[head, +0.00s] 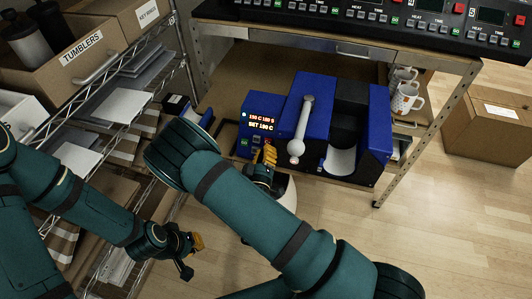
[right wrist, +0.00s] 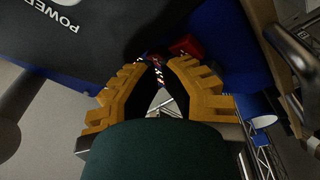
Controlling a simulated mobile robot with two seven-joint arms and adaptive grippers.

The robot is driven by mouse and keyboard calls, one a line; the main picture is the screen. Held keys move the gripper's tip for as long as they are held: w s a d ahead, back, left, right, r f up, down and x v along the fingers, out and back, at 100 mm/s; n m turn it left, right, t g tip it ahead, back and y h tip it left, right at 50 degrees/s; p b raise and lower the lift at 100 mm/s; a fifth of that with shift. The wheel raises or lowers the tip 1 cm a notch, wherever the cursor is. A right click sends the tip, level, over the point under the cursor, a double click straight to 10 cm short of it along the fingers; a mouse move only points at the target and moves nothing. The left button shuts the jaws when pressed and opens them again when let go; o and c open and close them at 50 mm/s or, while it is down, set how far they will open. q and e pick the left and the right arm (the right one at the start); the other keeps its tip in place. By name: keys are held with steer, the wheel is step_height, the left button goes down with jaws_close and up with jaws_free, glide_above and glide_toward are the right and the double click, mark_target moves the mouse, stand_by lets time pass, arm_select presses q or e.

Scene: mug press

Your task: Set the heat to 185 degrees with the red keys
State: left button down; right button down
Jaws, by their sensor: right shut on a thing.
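The blue mug press (head: 305,95) stands on the bench's lower shelf with its grey lever at the front. Its blue control box (head: 249,107) has a lit display (head: 261,122); the lower line starts with SET and seems to read 190 C or 180 C, too small to be sure. My right gripper (head: 267,155) is at the front of this box, its fingers closed together around a small thing I cannot make out. In the right wrist view a red key (right wrist: 186,46) lies beside the fingertips. My left gripper (head: 196,242) hangs lower left, away from the press; its jaw state is unclear.
A wire rack with a tumblers box (head: 85,58) stands at the left. Mugs (head: 407,98) stand right of the press. A cardboard box (head: 490,125) sits on the floor at right. A row of control panels (head: 400,18) lies on the benchtop above.

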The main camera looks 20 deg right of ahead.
steer(key=shift+w+d+f, duration=0.25)
steer(key=shift+d, duration=0.1)
stand_by(0.7)
steer(key=shift+s, duration=0.1)
steer(key=shift+s+a+r+p, duration=0.3)
steer(key=shift+s+r, duration=0.15)
steer(key=shift+s, duration=0.15)
steer(key=shift+a, duration=0.1)
steer(key=shift+a, duration=0.1)
steer(key=shift+s+a+r, duration=0.1)
steer(key=shift+s+r, duration=0.1)
steer(key=s+a+r, duration=0.1)
steer(key=s+a+r+p, duration=0.1)
steer(key=s, duration=0.1)
steer(key=shift+s+a+r+p, duration=0.1)
steer(key=shift+p, duration=0.2)
stand_by(0.7)
